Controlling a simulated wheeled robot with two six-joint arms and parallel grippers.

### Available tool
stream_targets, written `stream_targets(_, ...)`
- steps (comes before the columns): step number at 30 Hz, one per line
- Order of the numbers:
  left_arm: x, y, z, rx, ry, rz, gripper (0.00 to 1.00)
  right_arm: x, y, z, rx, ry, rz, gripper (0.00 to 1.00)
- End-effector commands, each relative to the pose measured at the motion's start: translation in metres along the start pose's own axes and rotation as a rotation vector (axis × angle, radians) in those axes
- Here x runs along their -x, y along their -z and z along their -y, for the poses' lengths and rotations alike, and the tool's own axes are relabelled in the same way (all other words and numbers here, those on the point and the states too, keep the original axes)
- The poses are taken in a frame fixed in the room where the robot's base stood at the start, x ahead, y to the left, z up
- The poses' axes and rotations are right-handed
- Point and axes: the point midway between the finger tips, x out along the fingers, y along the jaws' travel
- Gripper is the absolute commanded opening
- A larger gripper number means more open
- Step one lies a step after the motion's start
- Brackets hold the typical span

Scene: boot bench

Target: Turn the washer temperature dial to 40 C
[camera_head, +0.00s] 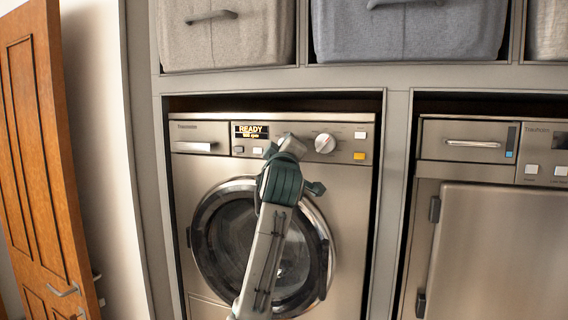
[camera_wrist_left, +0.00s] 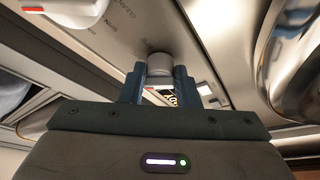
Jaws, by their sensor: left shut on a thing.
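The washer (camera_head: 350,200) stands in the left bay, with a control panel along its top. My left gripper (camera_head: 272,150) is at the panel, just right of the display, and hides the part behind it. In the left wrist view my left gripper (camera_wrist_left: 158,88) is shut on a small grey dial (camera_wrist_left: 159,66), one finger on each side. The dial's setting cannot be read. A larger round knob (camera_head: 325,143) shows uncovered to the right of the gripper. My right gripper is not in view.
The washer display (camera_head: 250,132) reads READY above a smaller line. Buttons, one of them orange (camera_head: 359,156), sit right of the large knob. The round door (camera_head: 225,235) is below. A second appliance (camera_head: 490,240) stands right; fabric bins (camera_head: 410,30) are above.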

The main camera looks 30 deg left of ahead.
Motion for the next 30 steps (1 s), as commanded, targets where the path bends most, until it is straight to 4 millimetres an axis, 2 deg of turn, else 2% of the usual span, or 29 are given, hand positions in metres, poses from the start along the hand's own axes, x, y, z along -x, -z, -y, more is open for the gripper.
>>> stream_targets(1,0.002,-0.003,0.004,0.043,0.015,-0.001,0.06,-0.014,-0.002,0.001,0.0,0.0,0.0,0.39)
stream_targets(3,0.002,-0.003,0.002,0.101,0.039,0.0,0.06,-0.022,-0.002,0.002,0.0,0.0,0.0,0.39)
stream_targets(12,0.001,-0.002,-0.001,0.312,0.129,0.001,0.06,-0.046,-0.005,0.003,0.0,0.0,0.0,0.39)
stream_targets(21,0.0,0.0,-0.003,0.434,0.182,0.0,0.06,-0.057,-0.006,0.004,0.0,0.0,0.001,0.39)
stream_targets(30,-0.001,0.0,-0.004,0.467,0.196,0.001,0.06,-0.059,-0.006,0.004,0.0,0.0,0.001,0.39)
